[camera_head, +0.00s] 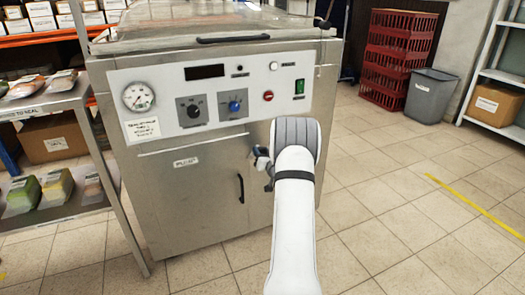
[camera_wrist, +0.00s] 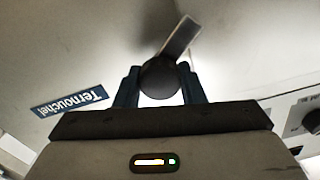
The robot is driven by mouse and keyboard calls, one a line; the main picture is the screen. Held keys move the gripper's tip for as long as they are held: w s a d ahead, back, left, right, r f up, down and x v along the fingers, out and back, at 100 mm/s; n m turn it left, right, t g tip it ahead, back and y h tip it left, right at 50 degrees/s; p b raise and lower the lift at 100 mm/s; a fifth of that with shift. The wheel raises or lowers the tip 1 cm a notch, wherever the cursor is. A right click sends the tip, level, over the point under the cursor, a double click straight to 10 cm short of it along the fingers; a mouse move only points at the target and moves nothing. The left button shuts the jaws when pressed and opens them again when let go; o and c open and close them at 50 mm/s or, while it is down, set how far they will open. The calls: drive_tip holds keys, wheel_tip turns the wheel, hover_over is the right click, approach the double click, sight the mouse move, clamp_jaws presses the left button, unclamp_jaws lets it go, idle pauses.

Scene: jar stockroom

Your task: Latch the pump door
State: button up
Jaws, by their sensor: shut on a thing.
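The pump door (camera_head: 190,205) is the steel front panel of the machine, with a label and a dark vertical handle (camera_head: 241,188). It looks flush with the front in the head view. My gripper (camera_head: 262,162) is at the door's right side, and my arm hides much of that area. In the wrist view my gripper (camera_wrist: 160,78) is shut on a round dark latch knob (camera_wrist: 159,84). A flat grey lever (camera_wrist: 180,37) sticks out from the knob, tilted up to the right. I cannot tell from this whether the latch is engaged.
The machine's control panel (camera_head: 220,98) with gauge and knobs is above the door. A shelf rack (camera_head: 50,105) with packed goods stands close on the left. Red crates (camera_head: 397,55) and a grey bin (camera_head: 430,95) are at the back right. The tiled floor on the right is clear.

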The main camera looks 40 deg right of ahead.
drive_tip(key=m+p, duration=0.1)
drive_tip(key=m, duration=0.3)
drive_tip(key=shift+s+f+p, duration=0.1)
drive_tip(key=shift+p, duration=0.2)
drive_tip(key=shift+f+m+p, duration=0.1)
drive_tip(key=shift+m+p, duration=0.35)
drive_tip(key=shift+m, duration=1.05)
drive_tip(key=o, duration=1)
drive_tip(key=p+v, duration=0.2)
drive_tip(key=v, duration=0.5)
drive_tip(key=shift+s, duration=0.35)
drive_tip(key=shift+a+r, duration=0.15)
drive_tip(key=shift+r, duration=0.05)
